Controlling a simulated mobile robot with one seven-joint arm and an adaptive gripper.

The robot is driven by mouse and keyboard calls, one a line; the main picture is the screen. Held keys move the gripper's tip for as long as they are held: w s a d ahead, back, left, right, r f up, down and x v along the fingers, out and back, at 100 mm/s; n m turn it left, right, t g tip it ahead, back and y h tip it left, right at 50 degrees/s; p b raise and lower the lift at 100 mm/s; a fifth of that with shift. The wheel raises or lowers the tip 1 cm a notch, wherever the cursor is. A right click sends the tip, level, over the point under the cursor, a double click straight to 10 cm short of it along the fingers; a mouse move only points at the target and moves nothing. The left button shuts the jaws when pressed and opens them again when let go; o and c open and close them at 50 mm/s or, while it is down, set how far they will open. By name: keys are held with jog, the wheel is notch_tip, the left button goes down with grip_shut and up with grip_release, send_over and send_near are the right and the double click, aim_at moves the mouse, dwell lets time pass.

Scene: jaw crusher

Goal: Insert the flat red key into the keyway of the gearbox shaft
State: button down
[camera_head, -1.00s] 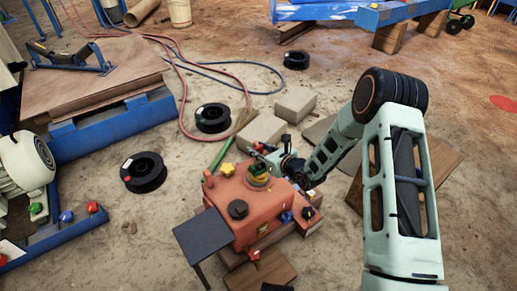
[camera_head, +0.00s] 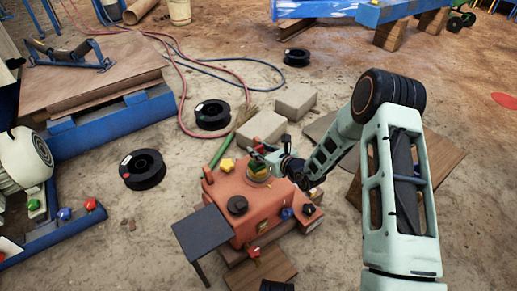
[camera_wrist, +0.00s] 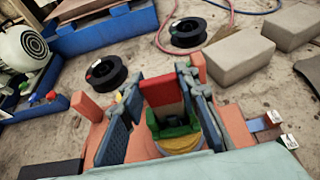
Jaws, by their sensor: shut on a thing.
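The orange-red gearbox (camera_head: 250,215) stands at the middle of the head view. A round yellow collar (camera_head: 258,176) with a green part on it is at its top; the collar also shows in the wrist view (camera_wrist: 185,146). My gripper (camera_head: 259,160) is directly over this collar. In the wrist view its two blue-grey fingers (camera_wrist: 167,105) are shut on the flat red key (camera_wrist: 163,92), which stands upright between them. The green part (camera_wrist: 176,128) is in front of the key's lower end. The keyway and the key's lower end are hidden, so I cannot tell whether they touch.
A yellow star-shaped knob (camera_head: 227,165) and a dark round cap (camera_head: 237,205) rise from the gearbox top. A dark table (camera_head: 207,232) is at its left front. Grey blocks (camera_head: 262,130) lie behind. Black spools (camera_head: 143,170) and hoses lie on the floor.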

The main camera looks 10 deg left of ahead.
jog(key=shift+f, duration=1.25)
jog(key=c, duration=1.4)
grip_release()
jog(key=v, duration=1.2)
